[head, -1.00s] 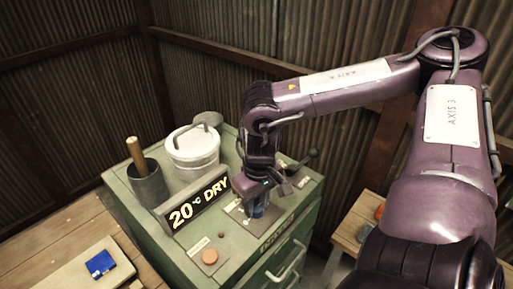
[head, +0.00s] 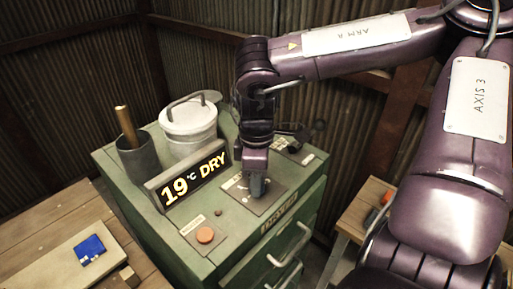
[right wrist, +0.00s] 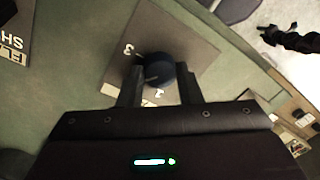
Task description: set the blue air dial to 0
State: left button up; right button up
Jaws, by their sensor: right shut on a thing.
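The blue air dial (right wrist: 156,66) sits on a grey plate (right wrist: 190,28) on top of the green cabinet. In the right wrist view it is a dark blue round knob between my two fingers, with a pale mark on its near side. The numerals 3 and 1 show on the plate at its left and below it; the 0 is not readable. My right gripper (head: 256,186) reaches down to the plate and is shut on the dial, which it mostly hides in the head view. My left gripper is out of view.
A display (head: 188,181) reading 19 °C DRY stands left of the dial. An orange button (head: 205,235) is in front, and a black lever (head: 300,132) behind right. A white lidded pot (head: 190,128) and a dark cup (head: 137,153) stand at the back left.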

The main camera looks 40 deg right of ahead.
jog(key=n+b, duration=0.2)
jog(key=n, duration=0.3)
jog(key=shift+w+n, duration=0.1)
jog(key=shift+n, duration=0.2)
jog(key=n, duration=0.2)
jog(key=shift+n+b, duration=0.35)
jog(key=shift+n, duration=0.05)
jog(key=n, duration=0.3)
jog(key=shift+r+n+h, duration=0.1)
jog(key=shift+n+h, duration=0.2)
jog(key=n, duration=0.3)
jog(key=shift+a+n+b, duration=0.1)
jog(key=shift+n+b, duration=0.2)
jog(key=n, duration=0.3)
jog(key=shift+n, duration=0.3)
jog(key=n, duration=0.3)
jog(key=shift+n, duration=2)
